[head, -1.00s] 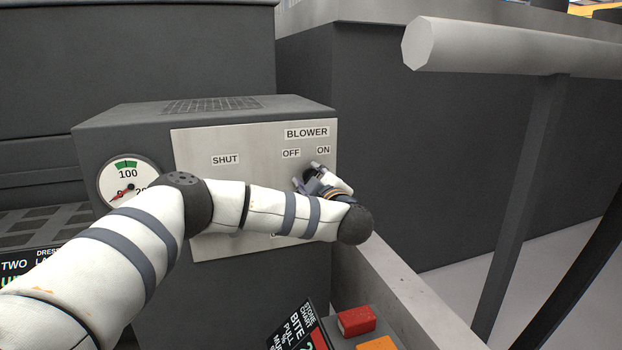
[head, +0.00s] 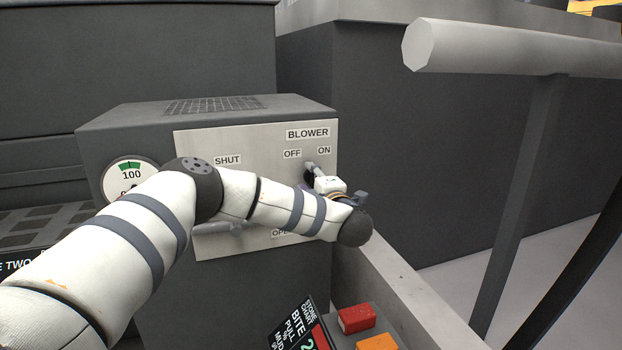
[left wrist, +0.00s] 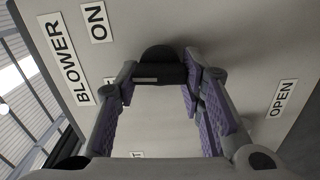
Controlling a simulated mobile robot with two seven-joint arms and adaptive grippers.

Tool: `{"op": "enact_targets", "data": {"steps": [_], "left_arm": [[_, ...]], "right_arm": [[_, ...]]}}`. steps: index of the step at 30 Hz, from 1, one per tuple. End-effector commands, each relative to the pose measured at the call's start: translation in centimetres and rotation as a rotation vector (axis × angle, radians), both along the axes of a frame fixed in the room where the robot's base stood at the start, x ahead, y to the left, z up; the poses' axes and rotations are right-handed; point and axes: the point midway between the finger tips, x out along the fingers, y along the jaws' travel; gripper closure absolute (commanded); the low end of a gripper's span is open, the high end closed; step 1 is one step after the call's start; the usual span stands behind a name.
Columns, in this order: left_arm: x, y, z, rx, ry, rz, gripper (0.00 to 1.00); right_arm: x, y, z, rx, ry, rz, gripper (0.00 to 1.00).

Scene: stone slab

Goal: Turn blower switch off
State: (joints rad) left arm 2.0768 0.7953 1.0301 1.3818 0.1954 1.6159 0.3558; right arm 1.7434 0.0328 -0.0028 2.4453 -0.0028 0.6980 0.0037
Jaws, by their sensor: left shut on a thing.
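The black blower switch (left wrist: 163,68) is a round knob with a pale mark, below the BLOWER, OFF and ON labels on a light metal panel (head: 225,140). In the head view it is mostly hidden by my left gripper (head: 313,178). In the left wrist view, my left gripper (left wrist: 158,85) has its purple-padded fingers on either side of the knob and is shut on it. Which label the switch points to cannot be told. My right gripper is not in view.
The panel sits on a dark box with a round gauge (head: 130,178) partly covered by my arm. A grey handle (head: 236,228) is below SHUT. A grey rail (head: 510,48) stands at right. Red (head: 356,319) and orange (head: 377,342) blocks lie below.

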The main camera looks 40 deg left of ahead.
Motion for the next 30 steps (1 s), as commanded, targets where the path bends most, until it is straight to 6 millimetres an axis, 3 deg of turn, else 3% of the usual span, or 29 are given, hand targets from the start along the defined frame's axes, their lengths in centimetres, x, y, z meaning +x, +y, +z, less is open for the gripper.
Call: {"op": "enact_targets", "data": {"steps": [18, 30], "left_arm": [[0.1, -0.1, -0.4, -0.255, -0.490, -0.004, 0.92], [0.2, -0.1, -0.4, -0.347, -0.670, -0.004, 0.92]], "right_arm": [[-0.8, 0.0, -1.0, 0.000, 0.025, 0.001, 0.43], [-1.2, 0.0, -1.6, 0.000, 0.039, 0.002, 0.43]]}}
